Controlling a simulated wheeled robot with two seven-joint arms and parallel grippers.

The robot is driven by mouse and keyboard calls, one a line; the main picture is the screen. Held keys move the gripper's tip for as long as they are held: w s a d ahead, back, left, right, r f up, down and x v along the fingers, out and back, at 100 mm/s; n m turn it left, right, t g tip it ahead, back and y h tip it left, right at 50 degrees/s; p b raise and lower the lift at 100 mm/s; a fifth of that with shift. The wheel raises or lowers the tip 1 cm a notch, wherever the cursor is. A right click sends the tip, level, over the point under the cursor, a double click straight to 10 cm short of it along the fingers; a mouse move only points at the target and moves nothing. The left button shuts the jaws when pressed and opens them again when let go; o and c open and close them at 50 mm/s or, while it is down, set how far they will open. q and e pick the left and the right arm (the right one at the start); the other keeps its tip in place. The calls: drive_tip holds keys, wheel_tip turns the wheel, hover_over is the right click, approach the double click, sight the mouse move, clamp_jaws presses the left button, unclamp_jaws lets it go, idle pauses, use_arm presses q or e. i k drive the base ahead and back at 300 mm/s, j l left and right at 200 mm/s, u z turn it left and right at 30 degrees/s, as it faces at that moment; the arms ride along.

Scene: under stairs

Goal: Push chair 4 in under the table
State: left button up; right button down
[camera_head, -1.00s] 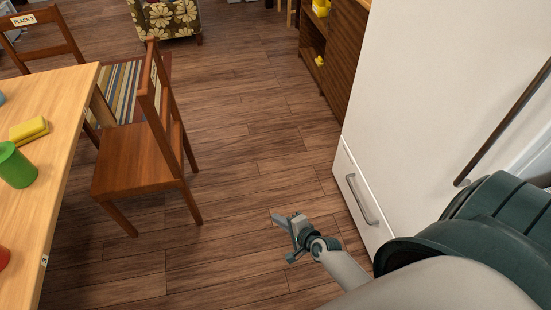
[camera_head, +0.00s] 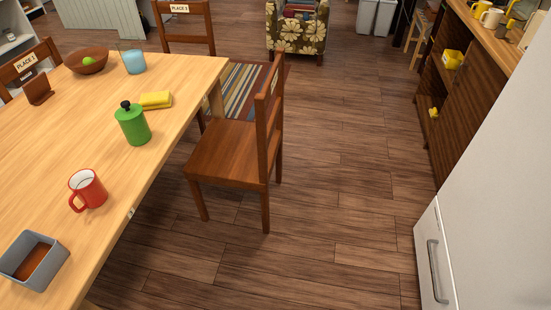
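A brown wooden chair (camera_head: 225,152) stands upright on the floor at the right long side of the table (camera_head: 205,72). Its seat faces the table and its backrest (camera_head: 268,125) is on the side away from it. I cannot read a number on this chair. Neither of my grippers is in view.
On the table are a red mug (camera_head: 88,190), green canister (camera_head: 133,124), yellow sponge (camera_head: 155,100), grey tray (camera_head: 22,272) and bowl (camera_head: 87,62). Another chair (camera_head: 186,24) stands at the far end. A white cabinet (camera_head: 492,200) bounds the right. Floor (camera_head: 330,190) right of the chair is clear.

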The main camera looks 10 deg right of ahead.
sight(234, 154)
drive_tip(key=i+j+z, duration=0.1)
drive_tip(key=i, duration=0.65)
drive_tip(key=i+j+z, duration=0.15)
drive_tip(key=i, duration=0.6)
